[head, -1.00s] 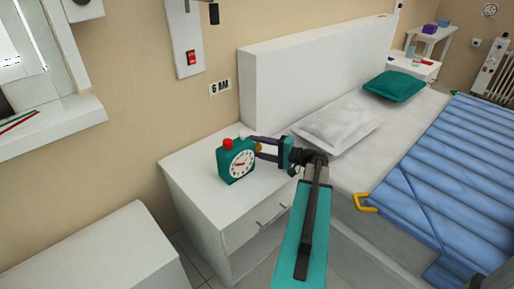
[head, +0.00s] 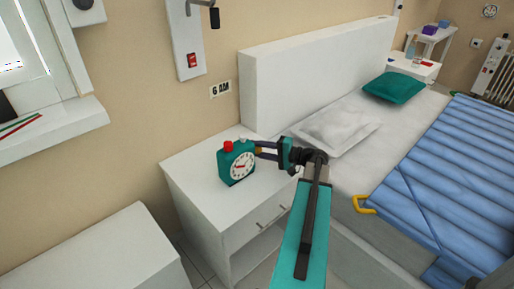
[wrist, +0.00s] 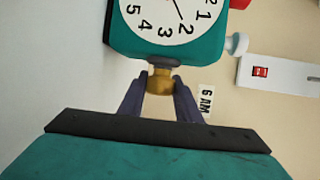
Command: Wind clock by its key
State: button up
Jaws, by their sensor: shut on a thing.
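The teal clock (head: 237,162) stands upright on the white nightstand, with a white dial and a red button on top. In the wrist view the clock (wrist: 128,41) fills the top, its dial turned sideways. The brass key (wrist: 160,82) sticks out of the clock's side towards my gripper. My gripper (wrist: 160,90) is shut on the key, one dark finger on each side of it. In the head view my gripper (head: 262,151) reaches the clock's right side, and the key is mostly hidden between the fingers.
The nightstand (head: 200,187) has free top around the clock. A white headboard (head: 290,80) and bed stand to the right. A "6 AM" label (head: 220,88) and a panel with a red switch (head: 191,60) are on the wall behind. A yellow handle (head: 364,204) is at the bed's near side.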

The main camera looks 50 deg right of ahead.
jog(key=shift+r+m+g+h+p, duration=0.2)
jog(key=shift+g+p, duration=0.4)
jog(key=shift+p, duration=0.45)
jog(key=shift+r+m+g+h+p, duration=0.1)
jog(key=shift+m+g+p, duration=0.1)
jog(key=shift+g+p, duration=0.6)
jog(key=m+g+p, duration=0.1)
jog(key=g+p, duration=0.1)
jog(key=p, duration=0.4)
jog(key=shift+g, duration=0.4)
jog(key=m+g+p, duration=0.1)
jog(key=g+p, duration=0.4)
jog(key=p, duration=0.4)
jog(key=shift+w+f+g, duration=0.1)
jog(key=shift+g, duration=0.2)
jog(key=g+p, duration=0.2)
jog(key=m+g+p, duration=0.1)
jog(key=g+p, duration=0.2)
jog(key=shift+d+f, duration=0.15)
jog(key=m+g+p, duration=0.1)
jog(key=g+p, duration=0.1)
jog(key=g, duration=0.1)
jog(key=shift+f+g, duration=0.1)
jog(key=shift+g, duration=0.2)
jog(key=shift+s+g+p, duration=0.2)
jog(key=shift+g+p, duration=0.4)
jog(key=shift+g, duration=0.1)
jog(key=shift+m, duration=0.3)
jog(key=shift+s, duration=0.1)
